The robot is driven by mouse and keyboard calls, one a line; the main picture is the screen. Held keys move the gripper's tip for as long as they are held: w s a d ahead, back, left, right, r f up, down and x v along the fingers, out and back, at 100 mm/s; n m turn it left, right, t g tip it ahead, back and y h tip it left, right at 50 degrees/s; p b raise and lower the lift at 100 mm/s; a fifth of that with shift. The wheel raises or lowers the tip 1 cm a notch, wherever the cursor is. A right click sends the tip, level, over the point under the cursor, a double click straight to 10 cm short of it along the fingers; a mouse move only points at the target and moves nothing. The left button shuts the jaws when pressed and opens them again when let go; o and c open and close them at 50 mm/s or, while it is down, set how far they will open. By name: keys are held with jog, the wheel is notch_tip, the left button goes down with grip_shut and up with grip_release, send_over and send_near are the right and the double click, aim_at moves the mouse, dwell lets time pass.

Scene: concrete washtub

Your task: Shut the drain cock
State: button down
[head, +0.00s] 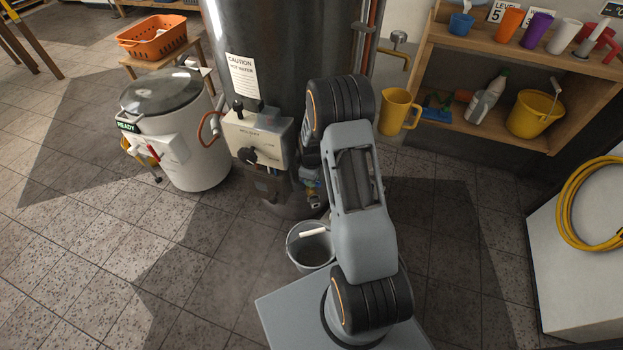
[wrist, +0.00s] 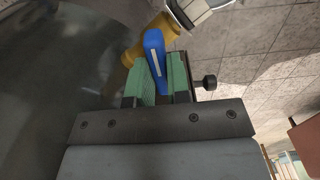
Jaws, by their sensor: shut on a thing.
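The drain cock has a brass-coloured body (wrist: 136,52) and a blue lever (wrist: 155,48) with a pale strip along it. In the wrist view my gripper (wrist: 161,70) has its green-padded fingers on either side of the blue lever and is shut on it. The lever's lower end lies between the pads. In the head view the cock is low on the dark boiler (head: 285,60), and my arm largely hides it and my gripper there.
A grey bucket (head: 310,262) stands on the floor below the cock. A control box (head: 258,135) juts from the boiler's front. A white lidded tub (head: 195,150) stands left. A yellow jug (head: 396,110) and wooden shelves (head: 480,115) are right. Tiled floor is clear at front left.

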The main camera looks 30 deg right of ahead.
jog(key=c, duration=1.1)
grip_release()
notch_tip(320, 180, up, 14)
jog(key=p, duration=0.4)
jog(key=shift+f, duration=0.1)
jog(key=s+a+r+m+t+p, duration=0.1)
jog(key=s+a+r+m+p, duration=0.15)
jog(key=r+p, duration=0.75)
jog(key=s+a+r+m+t+p, duration=0.1)
jog(key=s+a+r+m+p, duration=0.2)
jog(key=r, duration=1.3)
jog(key=s+a+r+m+p, duration=0.1)
jog(key=s+r+p, duration=0.3)
jog(key=r, duration=0.1)
jog(key=s+a+r+m+t+p, duration=0.1)
jog(key=s+a+r+p, duration=0.1)
jog(key=s+r, duration=0.3)
jog(key=s+a+r+m+p, duration=0.1)
jog(key=s+r+p, duration=0.3)
jog(key=r+p, duration=0.1)
jog(key=shift+s+a+r+m+t+p, duration=0.1)
jog(key=shift+a+r+m+t+p, duration=0.1)
jog(key=shift+r, duration=0.25)
jog(key=shift+s+a+r+m+t+p, duration=0.1)
jog(key=shift+a+r+p, duration=0.1)
jog(key=shift+r, duration=0.25)
